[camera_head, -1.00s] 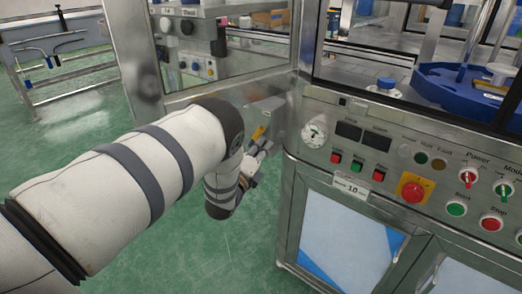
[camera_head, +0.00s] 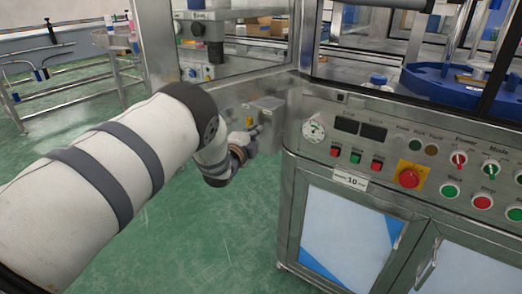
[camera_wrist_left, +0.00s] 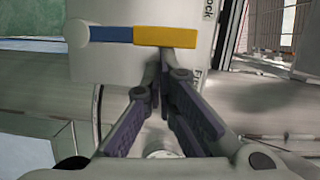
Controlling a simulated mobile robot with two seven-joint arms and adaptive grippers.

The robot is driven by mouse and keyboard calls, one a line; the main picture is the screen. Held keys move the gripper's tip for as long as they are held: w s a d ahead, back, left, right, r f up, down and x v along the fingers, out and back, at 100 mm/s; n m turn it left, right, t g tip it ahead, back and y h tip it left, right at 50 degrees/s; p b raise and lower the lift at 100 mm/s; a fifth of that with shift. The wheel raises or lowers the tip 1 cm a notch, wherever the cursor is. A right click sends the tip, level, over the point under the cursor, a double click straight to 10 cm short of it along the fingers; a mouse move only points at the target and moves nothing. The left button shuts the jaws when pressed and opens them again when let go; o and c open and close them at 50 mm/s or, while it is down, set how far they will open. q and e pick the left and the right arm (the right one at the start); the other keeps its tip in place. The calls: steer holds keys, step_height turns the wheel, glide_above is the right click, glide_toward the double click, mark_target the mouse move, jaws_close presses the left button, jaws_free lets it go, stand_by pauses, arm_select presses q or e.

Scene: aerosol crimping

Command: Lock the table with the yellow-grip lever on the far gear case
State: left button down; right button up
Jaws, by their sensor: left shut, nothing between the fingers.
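The lever's yellow grip (camera_wrist_left: 165,36) lies level across the top of the left wrist view, with its blue shaft (camera_wrist_left: 110,34) to the left. In the head view the yellow grip (camera_head: 249,122) is small. The pale gear case (camera_wrist_left: 120,68) behind it bears lettering, partly cut off, that seems to read Lock above and Free below. The grip's right end is nearer the upper word. My left gripper (camera_wrist_left: 164,57) is shut and empty, its fingertips together just below the yellow grip; contact is unclear. It also shows in the head view (camera_head: 256,131).
A steel cabinet with a control panel (camera_head: 400,160) stands right of my left arm, with a gauge (camera_head: 313,129) and an emergency stop (camera_head: 409,177). A steel post (camera_head: 308,35) rises above it. Green floor (camera_head: 190,245) is clear below the arm.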

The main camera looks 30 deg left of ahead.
mark_target(248, 124)
arm_select(q)
steer(key=shift+w+a+r, duration=0.1)
steer(key=shift+w+a, duration=0.05)
steer(key=shift+a, duration=0.3)
steer(key=shift+w+a+r, duration=0.1)
steer(key=shift+a, duration=0.3)
steer(key=shift+a+r, duration=0.1)
steer(key=shift+a, duration=0.7)
arm_select(e)
steer(key=shift+f, duration=0.15)
arm_select(q)
steer(key=shift+a, duration=0.15)
steer(key=shift+r, duration=0.1)
